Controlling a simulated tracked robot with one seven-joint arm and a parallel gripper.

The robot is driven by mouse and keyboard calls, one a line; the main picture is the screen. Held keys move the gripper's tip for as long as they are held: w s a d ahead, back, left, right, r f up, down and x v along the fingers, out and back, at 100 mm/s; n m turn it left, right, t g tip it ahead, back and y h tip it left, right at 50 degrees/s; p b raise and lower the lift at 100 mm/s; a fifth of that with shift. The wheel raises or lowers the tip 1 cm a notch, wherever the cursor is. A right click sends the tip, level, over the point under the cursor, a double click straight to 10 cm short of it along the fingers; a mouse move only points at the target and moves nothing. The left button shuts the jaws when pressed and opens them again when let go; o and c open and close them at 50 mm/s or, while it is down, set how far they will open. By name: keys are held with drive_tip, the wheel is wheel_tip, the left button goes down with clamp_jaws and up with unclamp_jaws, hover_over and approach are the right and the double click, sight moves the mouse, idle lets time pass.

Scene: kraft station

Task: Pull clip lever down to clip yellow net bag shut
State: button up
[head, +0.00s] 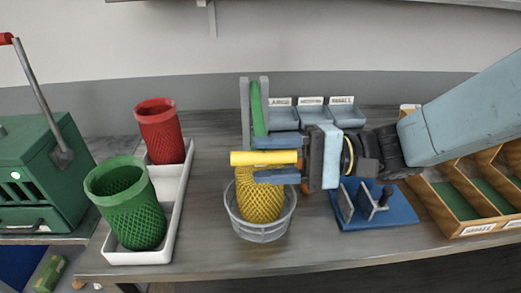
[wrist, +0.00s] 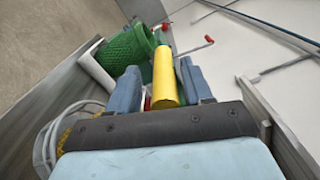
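The yellow net bag (head: 260,198) stands in a round grey wire basket (head: 263,231). Above it is a smooth yellow bar (head: 245,158), apparently the clip lever's handle, lying level and pointing left. Behind it, a green upright piece (head: 257,110) stands between grey posts. My gripper (head: 262,160) comes in from the right with its blue fingers on either side of the bar. The fingers look apart, with a narrow gap beside the bar. The bar also shows between the fingers in the wrist view (wrist: 165,78). The bag's neck is mostly hidden.
A white tray (head: 185,190) holds a red mesh bin (head: 160,130) and a green mesh bin (head: 128,205). A green box (head: 40,165) with a red-tipped lever stands at left. A blue fixture (head: 395,212) and wooden bins (head: 450,228) are at right. Labelled grey trays (head: 312,116) are behind.

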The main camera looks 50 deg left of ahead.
drive_tip(key=v, duration=1.3)
drive_tip(key=shift+w+d, duration=0.2)
drive_tip(key=shift+w, duration=0.15)
drive_tip(key=w+d+r+m+t+h, duration=0.1)
drive_tip(key=d+t, duration=0.5)
drive_tip(key=d, duration=0.7)
drive_tip(key=w+d+r+m+t+h, duration=0.1)
drive_tip(key=w+d+m+t+h, duration=0.2)
drive_tip(key=d, duration=1.1)
drive_tip(key=w+d+r+m+t+h, duration=0.1)
drive_tip(key=w+d+m+t+h, duration=0.1)
drive_tip(key=d+t+h, duration=0.5)
drive_tip(key=w+d+t, duration=0.1)
drive_tip(key=d+t, duration=0.2)
drive_tip(key=d, duration=0.4)
drive_tip(key=shift+w+r+m+t, duration=0.25)
drive_tip(key=shift+m+t, duration=0.05)
drive_tip(key=shift+c, duration=0.7)
drive_tip(key=shift+a, duration=0.1)
